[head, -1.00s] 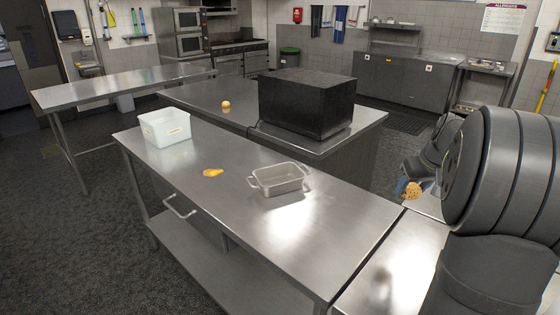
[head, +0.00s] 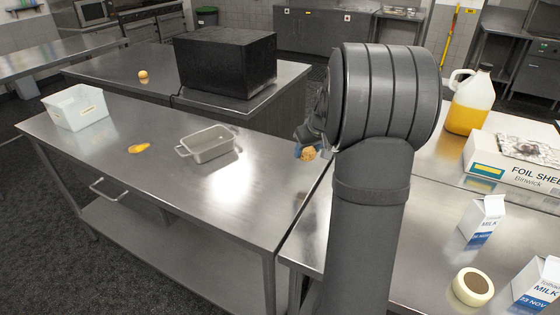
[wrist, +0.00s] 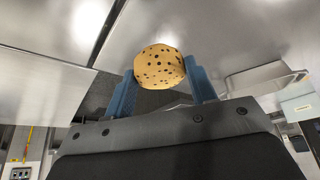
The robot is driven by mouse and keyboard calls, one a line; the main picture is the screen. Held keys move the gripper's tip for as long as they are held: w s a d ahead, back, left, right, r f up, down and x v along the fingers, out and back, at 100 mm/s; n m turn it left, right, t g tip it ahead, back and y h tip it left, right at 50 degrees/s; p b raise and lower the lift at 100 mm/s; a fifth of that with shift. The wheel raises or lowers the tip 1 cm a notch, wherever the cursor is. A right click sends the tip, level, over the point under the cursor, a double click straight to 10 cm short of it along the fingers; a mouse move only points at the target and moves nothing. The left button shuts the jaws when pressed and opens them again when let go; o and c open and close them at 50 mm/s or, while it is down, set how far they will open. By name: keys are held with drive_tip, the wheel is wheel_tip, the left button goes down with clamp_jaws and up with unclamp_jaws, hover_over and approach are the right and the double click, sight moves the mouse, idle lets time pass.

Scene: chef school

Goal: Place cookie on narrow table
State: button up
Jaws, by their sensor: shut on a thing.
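The cookie (wrist: 160,66) is round and golden with dark chips. My gripper (wrist: 163,86) is shut on it, with one blue finger on each side. In the head view the cookie (head: 309,154) shows small beside my arm, near the right end of the front steel table (head: 190,195). My arm hides part of the gripper there. A long, narrow steel table (head: 62,58) stands at the far left, well away from the cookie. I cannot tell for certain which table is the narrow one.
The front table holds a white bin (head: 76,107), a yellow item (head: 139,148) and a metal pan (head: 207,144). A black box (head: 228,62) stands behind. At right are a jug (head: 470,100), a foil box (head: 515,160) and milk cartons (head: 484,218). The far-left table's visible top is clear.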

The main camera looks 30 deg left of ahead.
drive_tip(key=a+f, duration=0.1)
drive_tip(key=a, duration=0.1)
drive_tip(key=a+f, duration=0.1)
drive_tip(key=a, duration=0.1)
drive_tip(key=a+f, duration=0.2)
drive_tip(key=shift+a, duration=0.35)
drive_tip(key=shift+f, duration=2)
drive_tip(key=shift+f, duration=0.1)
drive_tip(key=o, duration=1)
drive_tip(key=shift+c, duration=0.2)
drive_tip(key=shift+d+r, duration=0.1)
drive_tip(key=shift+r, duration=0.35)
drive_tip(key=v, duration=1.1)
drive_tip(key=shift+s+d+r, duration=0.1)
